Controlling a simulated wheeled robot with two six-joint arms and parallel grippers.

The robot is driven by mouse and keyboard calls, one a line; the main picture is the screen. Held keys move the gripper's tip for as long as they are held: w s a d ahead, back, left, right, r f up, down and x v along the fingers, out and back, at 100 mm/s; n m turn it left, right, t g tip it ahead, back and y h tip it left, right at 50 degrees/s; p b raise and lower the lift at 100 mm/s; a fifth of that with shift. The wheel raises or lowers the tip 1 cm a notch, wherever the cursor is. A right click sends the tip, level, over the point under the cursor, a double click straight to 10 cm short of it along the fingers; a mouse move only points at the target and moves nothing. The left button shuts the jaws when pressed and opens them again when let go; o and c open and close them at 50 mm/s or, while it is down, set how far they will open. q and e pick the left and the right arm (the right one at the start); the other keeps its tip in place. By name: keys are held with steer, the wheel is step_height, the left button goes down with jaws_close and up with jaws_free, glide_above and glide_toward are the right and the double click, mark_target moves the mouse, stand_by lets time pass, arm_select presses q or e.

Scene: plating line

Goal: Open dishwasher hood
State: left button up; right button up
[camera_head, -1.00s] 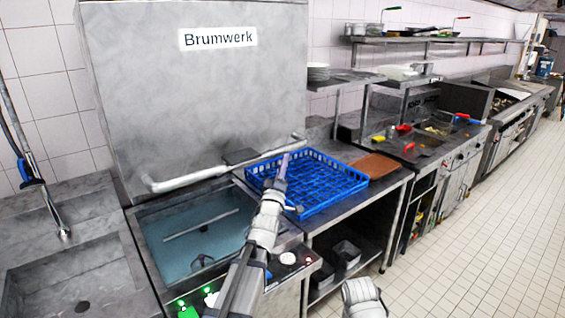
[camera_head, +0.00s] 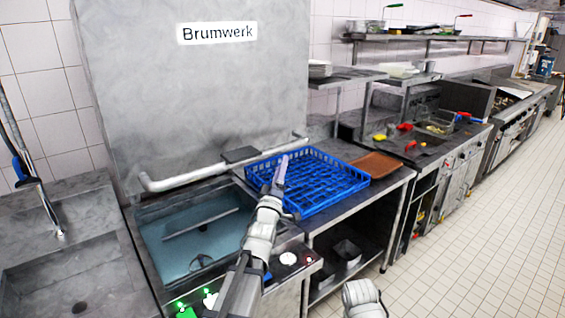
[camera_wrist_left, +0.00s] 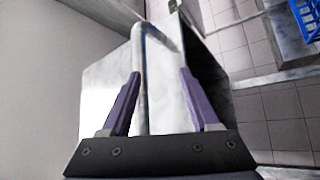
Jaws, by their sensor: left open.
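The dishwasher hood (camera_head: 200,90), a large grey steel box labelled Brumwerk, stands raised, with the wash tank (camera_head: 195,240) uncovered below it. Its pale bar handle (camera_head: 190,173) runs along the lower front edge. My left gripper (camera_head: 281,170) is open and empty, just in front of the handle's right part in the head view, overlapping the blue rack in the picture. In the left wrist view, the two purple fingers (camera_wrist_left: 158,75) stand apart, and a grey bar passes between them in the picture; I cannot tell if they touch it. My right gripper is out of view.
A blue dish rack (camera_head: 325,182) and a brown board (camera_head: 377,164) lie on the counter to the right. A sink (camera_head: 75,285) with a hanging spray hose is at left. Lit green buttons (camera_head: 186,311) are on the machine's front. The tiled floor at right is clear.

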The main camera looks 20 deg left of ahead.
arm_select(q)
steer(key=b+v, duration=0.2)
steer(key=v, duration=0.4)
steer(key=shift+d, duration=0.15)
steer(key=shift+s, duration=0.1)
stand_by(0.5)
